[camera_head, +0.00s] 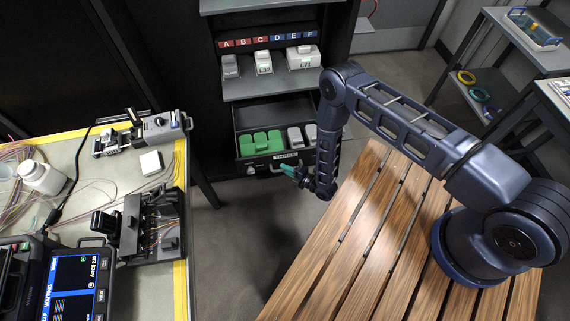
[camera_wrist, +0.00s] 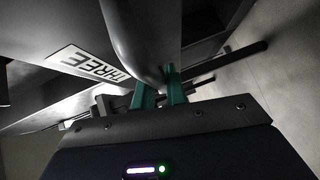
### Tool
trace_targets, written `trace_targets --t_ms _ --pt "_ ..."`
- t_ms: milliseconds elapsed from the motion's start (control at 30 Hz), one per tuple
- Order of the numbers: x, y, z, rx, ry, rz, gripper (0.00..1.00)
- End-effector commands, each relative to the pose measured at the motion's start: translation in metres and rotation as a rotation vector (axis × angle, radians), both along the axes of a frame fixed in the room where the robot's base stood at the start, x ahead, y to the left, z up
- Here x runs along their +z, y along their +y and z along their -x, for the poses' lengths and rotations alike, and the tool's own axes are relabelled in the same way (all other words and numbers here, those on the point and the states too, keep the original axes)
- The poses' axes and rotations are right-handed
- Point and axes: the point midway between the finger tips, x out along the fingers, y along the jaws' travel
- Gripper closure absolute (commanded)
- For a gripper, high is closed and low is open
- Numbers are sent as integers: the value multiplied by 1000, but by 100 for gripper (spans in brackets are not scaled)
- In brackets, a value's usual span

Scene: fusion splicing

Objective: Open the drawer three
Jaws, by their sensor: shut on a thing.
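Drawer three (camera_head: 242,158) is in the dark cabinet and stands pulled out, with its inside showing. Green blocks (camera_head: 262,142) and grey pieces lie in it. Its THREE label (camera_head: 287,155) is on the front; the label (camera_wrist: 88,62) also shows upside down in the wrist view. A curved grey handle (camera_wrist: 135,45) runs down to my gripper's fingers. My gripper (camera_head: 290,171) is at the drawer front, and its teal fingers (camera_wrist: 160,90) are shut on the handle. The exact contact is partly hidden by the handle and gripper body.
A shelf (camera_head: 265,88) with grey and white devices sits above the drawer, under lettered labels. A worktable (camera_head: 90,160) with splicing equipment and cables stands at left. A slatted wooden top (camera_head: 370,240) lies under my arm. Open floor (camera_head: 235,235) lies before the drawer.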

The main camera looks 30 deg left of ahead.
Motion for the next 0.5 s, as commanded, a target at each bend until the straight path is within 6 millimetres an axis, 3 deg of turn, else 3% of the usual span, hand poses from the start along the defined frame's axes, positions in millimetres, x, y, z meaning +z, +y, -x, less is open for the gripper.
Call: trace_targets --t_ms 400,433,500 --pt "0 -2 3 1 1 1 100" --pt "0 -2 3 1 1 1 85" --pt "0 -2 3 1 1 1 71"
